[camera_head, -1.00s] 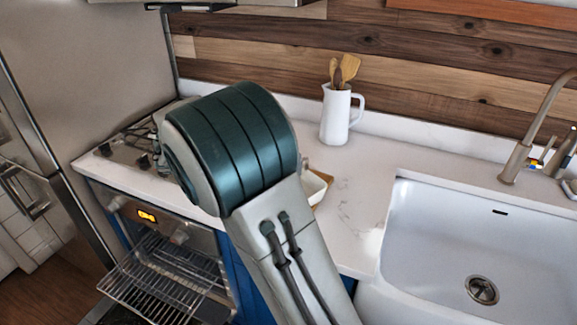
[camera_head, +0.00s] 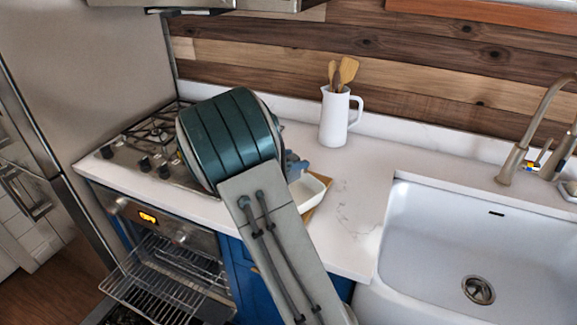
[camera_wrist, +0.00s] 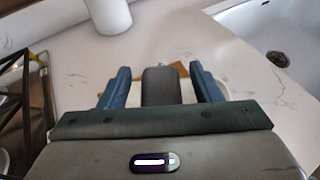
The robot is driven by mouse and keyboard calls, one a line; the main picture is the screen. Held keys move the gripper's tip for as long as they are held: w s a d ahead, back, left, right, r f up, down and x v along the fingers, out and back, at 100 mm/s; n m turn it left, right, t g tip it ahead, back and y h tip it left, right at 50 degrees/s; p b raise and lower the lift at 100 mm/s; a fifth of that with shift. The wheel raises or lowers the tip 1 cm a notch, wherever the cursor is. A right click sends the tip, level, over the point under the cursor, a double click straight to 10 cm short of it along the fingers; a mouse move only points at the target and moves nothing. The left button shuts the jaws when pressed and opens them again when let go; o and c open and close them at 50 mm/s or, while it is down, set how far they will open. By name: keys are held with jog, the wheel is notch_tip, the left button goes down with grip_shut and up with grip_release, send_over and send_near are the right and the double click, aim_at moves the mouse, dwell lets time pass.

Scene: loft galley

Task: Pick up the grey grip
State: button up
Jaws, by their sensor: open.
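The grey grip (camera_wrist: 161,86) is a dark grey block-like piece with a rounded top in the wrist view. It appears between the two blue fingers of my gripper (camera_wrist: 160,70), which are open, with a visible gap on each side. I cannot tell its depth relative to the fingertips. A white dish (camera_wrist: 227,88) shows partly behind the fingers. In the head view, part of my gripper (camera_head: 294,166) shows beside the dish (camera_head: 310,189); my arm hides the grip there.
A wooden board (camera_head: 319,206) lies under the dish. A white jug (camera_head: 334,119) with wooden utensils stands behind. The gas hob (camera_head: 150,145) is to the left, above an open oven (camera_head: 170,280). The sink (camera_head: 440,240) is to the right. Bare counter (camera_head: 360,200) lies between dish and sink.

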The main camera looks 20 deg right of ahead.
jog(key=shift+d+f, duration=0.1)
jog(key=shift+d, duration=0.15)
jog(key=c, duration=1.1)
